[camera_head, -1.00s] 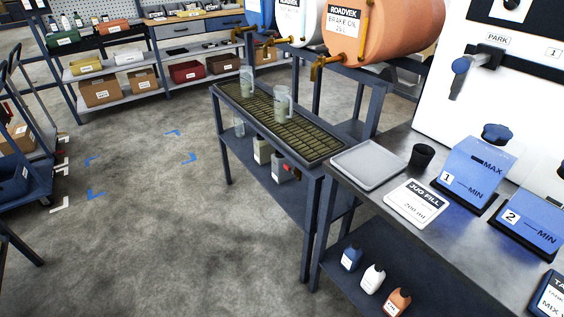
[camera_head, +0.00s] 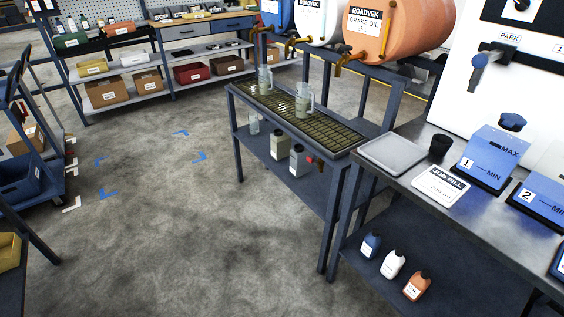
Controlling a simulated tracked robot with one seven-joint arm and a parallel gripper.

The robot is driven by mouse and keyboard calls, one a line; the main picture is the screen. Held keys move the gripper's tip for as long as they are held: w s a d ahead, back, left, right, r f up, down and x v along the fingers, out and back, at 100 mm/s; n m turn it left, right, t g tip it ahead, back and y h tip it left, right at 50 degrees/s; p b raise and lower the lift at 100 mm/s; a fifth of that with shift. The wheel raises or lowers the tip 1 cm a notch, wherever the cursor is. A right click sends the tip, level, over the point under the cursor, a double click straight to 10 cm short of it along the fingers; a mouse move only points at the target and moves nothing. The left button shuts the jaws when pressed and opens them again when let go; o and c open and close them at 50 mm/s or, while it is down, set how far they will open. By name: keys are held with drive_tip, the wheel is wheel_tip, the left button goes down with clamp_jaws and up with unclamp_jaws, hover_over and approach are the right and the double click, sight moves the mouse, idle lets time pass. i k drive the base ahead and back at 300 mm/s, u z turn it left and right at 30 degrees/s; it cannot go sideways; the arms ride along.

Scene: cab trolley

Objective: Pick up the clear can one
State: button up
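Two clear jugs with handles stand on the drip grate (camera_head: 330,135) under the drums: one further back (camera_head: 265,80) and one nearer (camera_head: 304,100). A clear container (camera_head: 254,124) also shows on the shelf below the grate, partly hidden by the frame. Two pale grey cans, one (camera_head: 280,143) and another (camera_head: 298,160), stand on that same shelf. I cannot tell from the frames which one is "clear can one". My gripper is not in view.
Blue, white and orange drums (camera_head: 385,35) with taps hang over the grate. The bench (camera_head: 400,195) at right holds a tray (camera_head: 392,152), a black cup (camera_head: 440,146) and blue boxes. Small bottles (camera_head: 392,264) stand below. The floor (camera_head: 190,230) is open; a trolley (camera_head: 30,165) stands left.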

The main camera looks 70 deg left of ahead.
sight(298, 167)
drive_tip(key=u, duration=0.35)
drive_tip(key=i, duration=0.2)
drive_tip(key=u, duration=1.85)
drive_tip(key=k, duration=0.8)
drive_tip(key=u, duration=0.2)
drive_tip(key=i, duration=0.85)
drive_tip(key=z, duration=0.15)
drive_tip(key=k, duration=0.4)
